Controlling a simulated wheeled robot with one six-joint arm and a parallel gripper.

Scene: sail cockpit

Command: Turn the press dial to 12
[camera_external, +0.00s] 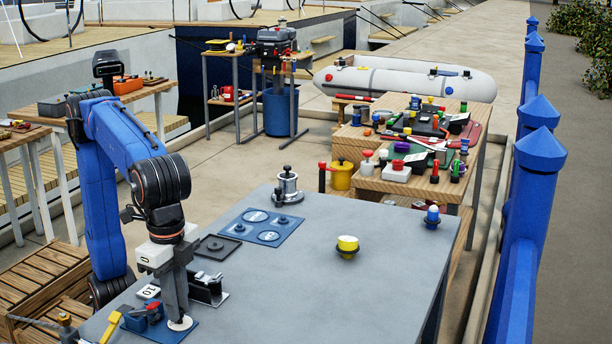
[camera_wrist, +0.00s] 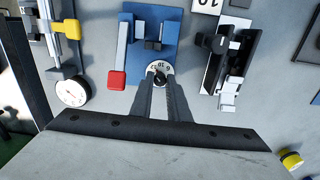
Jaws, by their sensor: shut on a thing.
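The press dial (camera_wrist: 168,66) is a small white disc with dark marks and a dark knob at its middle. It sits at the lower edge of a blue press (camera_wrist: 148,22) with a red-ended lever (camera_wrist: 117,80). My gripper (camera_wrist: 159,80) points down, with its two long dark fingers closed on the knob. The fingers hide part of the dial, and its marks are too small to read surely. In the external view the dial (camera_external: 181,324) shows as a white disc under my gripper (camera_external: 179,314).
A black device (camera_wrist: 232,52) stands right of the press, near a number card (camera_wrist: 205,4). A second white dial (camera_wrist: 73,92) and a yellow-handled tool stand left. A yellow-topped cup (camera_external: 347,245) and metal pot (camera_external: 288,188) are farther off. The table's right middle is mostly clear.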

